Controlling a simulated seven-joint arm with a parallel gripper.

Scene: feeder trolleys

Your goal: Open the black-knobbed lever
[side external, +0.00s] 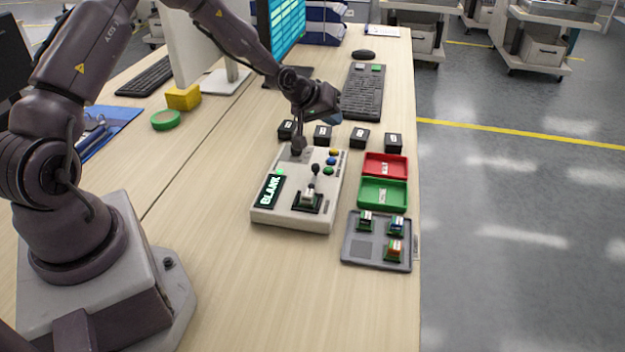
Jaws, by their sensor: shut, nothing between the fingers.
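The black-knobbed lever (315,169) stands up from a black socket on the top of a light grey box (275,217). A small pale block sits in the socket at the lever's foot; I cannot tell whether the lever touches it. My gripper (298,150) points down over the far left part of the box, behind and left of the knob and apart from it. Its fingers are shut and empty. I cannot tell whether the fingertips touch the box.
The box has a lit "BLANK" display (270,189) and coloured buttons (332,161). Several black blocks (360,139) stand behind it. A red tray (369,165), a green tray (364,193) and a grey tray (351,251) with small parts lie to the right. The front table is clear.

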